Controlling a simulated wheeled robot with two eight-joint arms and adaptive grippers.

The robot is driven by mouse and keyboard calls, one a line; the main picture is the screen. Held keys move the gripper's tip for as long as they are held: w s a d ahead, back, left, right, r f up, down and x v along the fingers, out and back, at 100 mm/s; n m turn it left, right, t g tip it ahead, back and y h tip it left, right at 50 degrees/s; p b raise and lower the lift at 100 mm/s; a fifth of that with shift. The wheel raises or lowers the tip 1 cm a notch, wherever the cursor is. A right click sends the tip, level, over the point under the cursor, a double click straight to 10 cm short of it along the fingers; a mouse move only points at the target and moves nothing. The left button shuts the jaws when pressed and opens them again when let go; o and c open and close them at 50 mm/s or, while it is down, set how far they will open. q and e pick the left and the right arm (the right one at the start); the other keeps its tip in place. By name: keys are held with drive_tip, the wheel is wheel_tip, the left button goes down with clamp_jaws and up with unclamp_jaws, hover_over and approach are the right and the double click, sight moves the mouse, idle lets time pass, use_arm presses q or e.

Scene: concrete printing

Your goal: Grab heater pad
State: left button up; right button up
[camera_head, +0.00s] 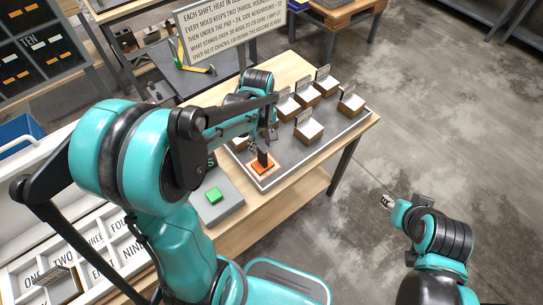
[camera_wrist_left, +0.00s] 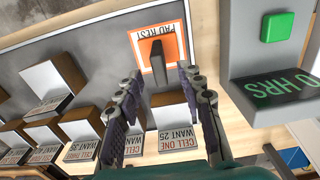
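The heater pad appears as a flat orange square (camera_head: 264,167) with an upright dark handle, on a grey mat on the wooden table. In the left wrist view the orange pad (camera_wrist_left: 174,42) lies at top centre, beside printed words reading "PAD REST". Its dark handle (camera_wrist_left: 158,62) stands in line with the gap between my left fingers. My left gripper (camera_wrist_left: 161,72) is open and empty, with a finger on either side of that gap. In the head view my left gripper (camera_head: 266,136) is just above and behind the handle, partly hidden by my arm. My right gripper (camera_head: 388,202) hangs over bare floor, too small to judge.
Several white-and-brown mould blocks (camera_head: 308,130) with cards stand on the mat behind the pad. A grey box with a green button (camera_head: 213,195) sits in front left of the pad. A white sorting tray (camera_head: 112,248) lies at left. The floor at right is clear.

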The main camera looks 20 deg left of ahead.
sight(262, 157)
use_arm(q)
wheel_tip(262, 157, down, 2)
drive_tip(key=shift+s+a+f+b, duration=0.1)
drive_tip(key=shift+s+b, duration=0.05)
drive_tip(key=shift+b, duration=0.2)
drive_tip(key=f+b, duration=0.2)
drive_tip(key=f, duration=0.2)
drive_tip(key=shift+w+f, duration=0.2)
drive_tip(key=shift+f, duration=0.4)
drive_tip(key=shift+r, duration=0.1)
clamp_jaws()
